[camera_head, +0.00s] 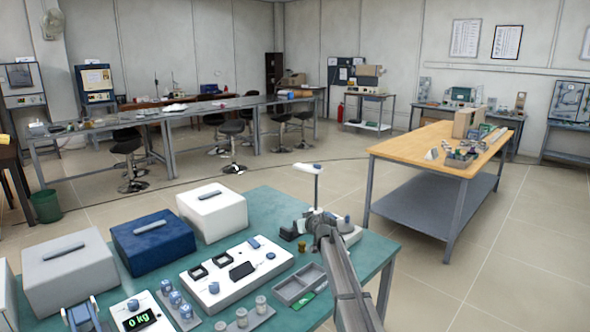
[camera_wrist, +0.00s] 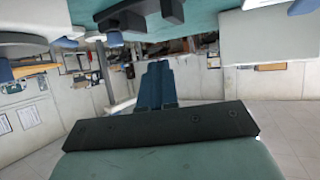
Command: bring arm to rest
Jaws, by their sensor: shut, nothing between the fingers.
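My arm rises from the bottom edge of the head view, right of centre, as a long grey bar. Its far end is over the right part of the teal table (camera_head: 370,262), and the fingers cannot be made out there. In the wrist view my gripper (camera_wrist: 155,70) shows as two blue fingers side by side beyond a dark crossbar. The fingers are together, with nothing seen between them. The wrist picture looks upside down, with the teal tabletop (camera_wrist: 205,8) along its top edge.
The teal table holds a white box (camera_head: 212,212), a blue box (camera_head: 152,242), a grey box (camera_head: 70,275), a white control panel (camera_head: 237,274) and a grey tray (camera_head: 299,284). A wooden-topped bench (camera_head: 410,148) stands behind right, with floor between.

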